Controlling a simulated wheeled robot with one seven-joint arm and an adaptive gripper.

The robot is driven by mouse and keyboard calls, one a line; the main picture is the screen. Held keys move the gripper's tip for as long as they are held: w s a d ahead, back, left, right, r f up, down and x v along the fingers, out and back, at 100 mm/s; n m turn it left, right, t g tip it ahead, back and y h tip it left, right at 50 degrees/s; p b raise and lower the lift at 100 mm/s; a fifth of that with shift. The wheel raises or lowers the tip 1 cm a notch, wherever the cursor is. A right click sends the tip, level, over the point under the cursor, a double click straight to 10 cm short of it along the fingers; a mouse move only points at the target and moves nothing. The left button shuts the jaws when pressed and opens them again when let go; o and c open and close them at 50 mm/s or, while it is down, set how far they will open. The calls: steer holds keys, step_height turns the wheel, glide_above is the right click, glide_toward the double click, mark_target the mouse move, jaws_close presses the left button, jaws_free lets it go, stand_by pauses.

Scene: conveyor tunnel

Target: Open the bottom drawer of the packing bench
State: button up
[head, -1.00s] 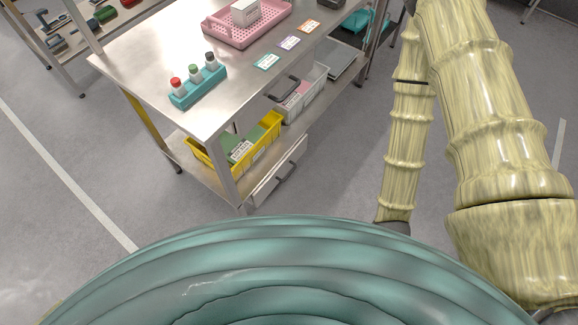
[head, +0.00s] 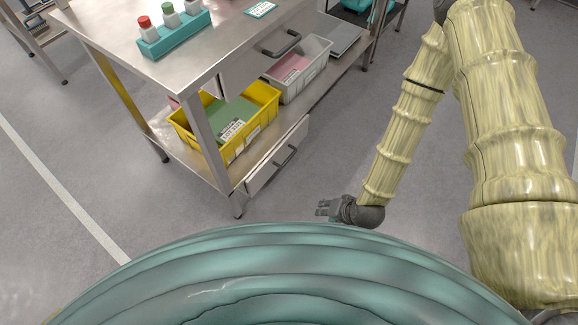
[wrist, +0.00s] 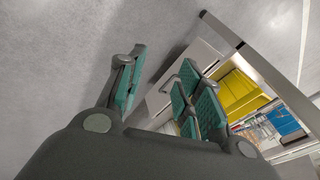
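The packing bench (head: 140,60) stands at the upper left of the head view. Its bottom drawer (head: 262,177) is a pale front low under the lower shelf, with a dark bar handle (head: 285,157); it looks closed. My gripper (head: 322,207) is low over the floor, right of and in front of this drawer, apart from the handle. In the wrist view my gripper (wrist: 165,92) is open, with teal finger pads and nothing held. The drawer front (wrist: 192,62) shows beyond the fingers, partly hidden by the right finger.
An upper drawer with a dark handle (head: 280,45) sits under the bench top. A yellow bin (head: 252,132) and a grey bin (head: 310,75) stand on the lower shelf. A teal rack (head: 175,36) with bottles is on top.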

steer(key=w+a+f+m+t+y+b, duration=0.2)
steer(key=w+a+f+b, duration=0.1)
steer(key=w+f+b, duration=0.6)
steer(key=w+a+f+m+t+y+b, duration=0.1)
steer(key=w+a+f+m+t+b, duration=0.15)
steer(key=w+f+b, duration=0.65)
steer(key=m+t+y+b, duration=0.15)
steer(key=t+b, duration=0.35)
steer(key=b, duration=1.4)
glide_toward(289, 158)
steer(key=shift+m, duration=0.6)
steer(key=shift+f+b+x, duration=0.2)
steer(key=shift+b+x, duration=1.35)
steer(key=shift+x, duration=1.05)
steer(key=shift+f+b+x, duration=0.15)
steer(key=shift+b+x, duration=1.4)
steer(key=shift+x, duration=1.05)
steer(key=shift+d, duration=0.1)
jaws_close()
